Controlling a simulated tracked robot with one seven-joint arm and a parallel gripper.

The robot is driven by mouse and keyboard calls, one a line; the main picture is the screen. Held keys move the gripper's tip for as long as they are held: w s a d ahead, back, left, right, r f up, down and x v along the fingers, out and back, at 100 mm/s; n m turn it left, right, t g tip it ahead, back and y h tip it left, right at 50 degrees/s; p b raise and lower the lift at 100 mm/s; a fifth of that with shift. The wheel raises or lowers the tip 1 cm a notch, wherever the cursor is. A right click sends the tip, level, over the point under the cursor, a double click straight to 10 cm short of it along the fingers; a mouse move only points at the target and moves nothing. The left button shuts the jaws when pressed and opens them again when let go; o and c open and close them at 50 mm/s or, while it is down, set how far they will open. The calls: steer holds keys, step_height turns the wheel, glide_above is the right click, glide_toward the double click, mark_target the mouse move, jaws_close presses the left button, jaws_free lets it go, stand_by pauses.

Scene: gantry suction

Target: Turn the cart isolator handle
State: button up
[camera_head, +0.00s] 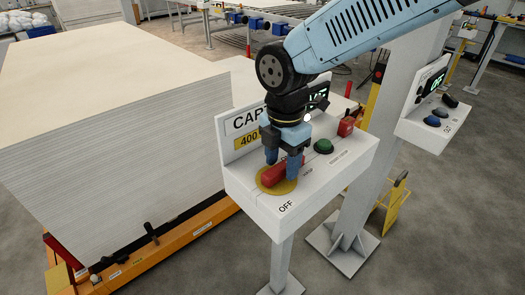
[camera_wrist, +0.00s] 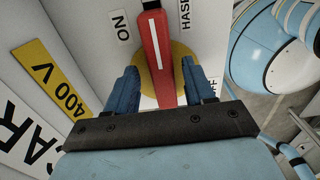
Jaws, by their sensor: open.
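The isolator handle (camera_head: 274,176) is a red bar on a yellow disc (camera_head: 265,187), on the sloped top of a white control box (camera_head: 245,193). In the wrist view the handle (camera_wrist: 155,40) has a white stripe. An OFF label (camera_head: 286,206) is at the box's front edge. My gripper (camera_head: 282,166) is low over the disc, open, with its fingers astride the handle. It also shows in the wrist view (camera_wrist: 161,90). I cannot tell whether either finger touches the handle.
A green button (camera_head: 323,146) and a red block (camera_head: 346,126) sit on the box right of the handle. A large stack of pale boards (camera_head: 110,100) on an orange cart (camera_head: 175,240) stands left. A second control box (camera_head: 425,120) is mounted on a grey column at right.

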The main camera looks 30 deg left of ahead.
mark_target(283, 164)
step_height(283, 164, up, 14)
stand_by(0.6)
steer(key=shift+d+f, duration=0.1)
steer(key=shift+f, duration=0.05)
stand_by(0.3)
